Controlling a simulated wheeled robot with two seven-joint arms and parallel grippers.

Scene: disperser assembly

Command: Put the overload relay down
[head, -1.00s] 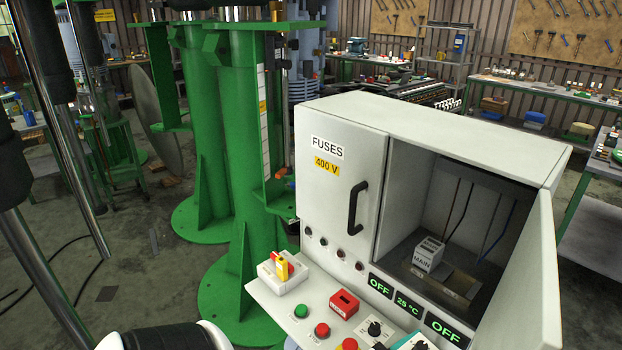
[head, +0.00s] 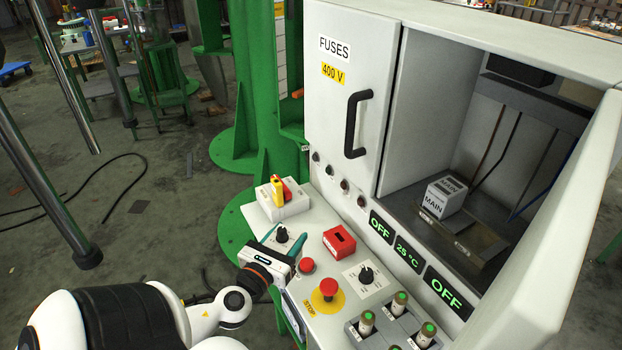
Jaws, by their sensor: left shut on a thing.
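My left gripper (head: 284,246) reaches in from the lower left, over the left part of the control panel. It is shut on a small pale thing with a black dial (head: 282,234), which I take to be the overload relay; it lies between the teal fingers. The gripper and the held thing cover the spot of the green button. I cannot tell whether the held thing touches the panel. My right gripper is not in view.
The panel (head: 308,212) carries a red block (head: 339,240), a red button (head: 306,265), a knob (head: 366,275), a stop button (head: 328,288), a yellow-red switch (head: 282,192) and several green-topped fuses (head: 398,303). The open cabinet (head: 350,70) holds a MAIN block (head: 444,196).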

